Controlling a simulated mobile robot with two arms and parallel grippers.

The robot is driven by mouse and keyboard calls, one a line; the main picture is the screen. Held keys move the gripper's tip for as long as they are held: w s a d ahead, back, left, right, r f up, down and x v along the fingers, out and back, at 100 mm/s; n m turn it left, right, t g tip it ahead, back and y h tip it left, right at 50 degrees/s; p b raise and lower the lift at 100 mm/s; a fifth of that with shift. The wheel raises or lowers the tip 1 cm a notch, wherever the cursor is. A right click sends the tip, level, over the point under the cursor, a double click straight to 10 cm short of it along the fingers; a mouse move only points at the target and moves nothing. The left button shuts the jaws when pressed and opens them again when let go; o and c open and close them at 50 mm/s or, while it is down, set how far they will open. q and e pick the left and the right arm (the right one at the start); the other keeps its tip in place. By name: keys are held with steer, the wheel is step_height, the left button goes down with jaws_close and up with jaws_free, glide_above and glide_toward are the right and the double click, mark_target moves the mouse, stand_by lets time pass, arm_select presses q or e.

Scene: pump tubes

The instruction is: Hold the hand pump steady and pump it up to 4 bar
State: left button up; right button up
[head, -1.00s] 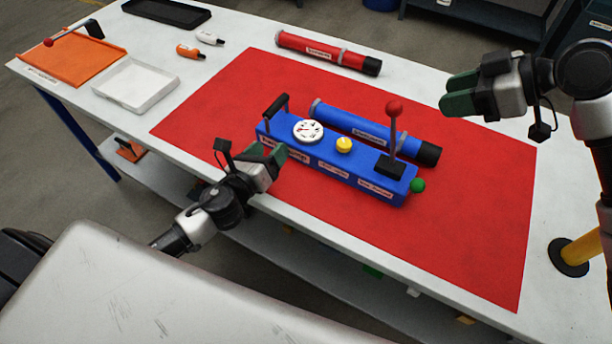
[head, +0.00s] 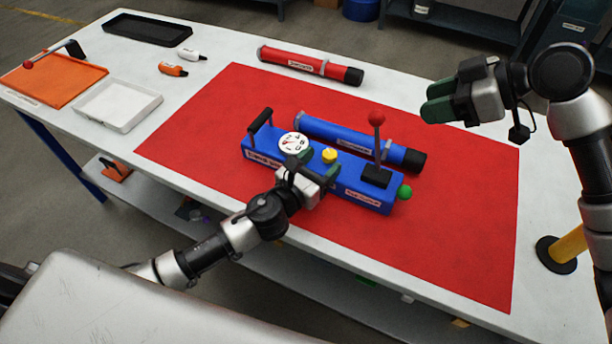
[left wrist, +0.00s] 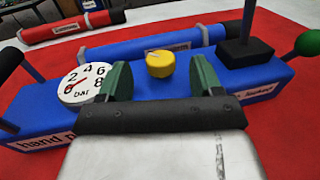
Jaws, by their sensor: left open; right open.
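The blue hand pump (head: 361,193) lies on the red mat. It has a white gauge (head: 293,143), a yellow knob (head: 329,155), a lever with a red ball (head: 377,119), a black handle (head: 261,120) and a green knob (head: 404,192). In the left wrist view the gauge (left wrist: 84,83) has a red needle near the low end of its scale. My left gripper (head: 314,164) is open over the pump body, its fingers on either side of the yellow knob in the wrist view (left wrist: 160,80). My right gripper (head: 430,102) is open and empty, right of the lever.
A blue tube (head: 345,138) lies behind the pump and a red tube (head: 308,64) at the mat's back edge. Orange (head: 60,92), white (head: 117,104) and black (head: 147,27) trays stand at the left. The red mat (head: 440,237) is clear at front right.

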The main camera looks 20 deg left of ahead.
arm_select(q)
steer(key=shift+x, duration=1.05)
jaws_close()
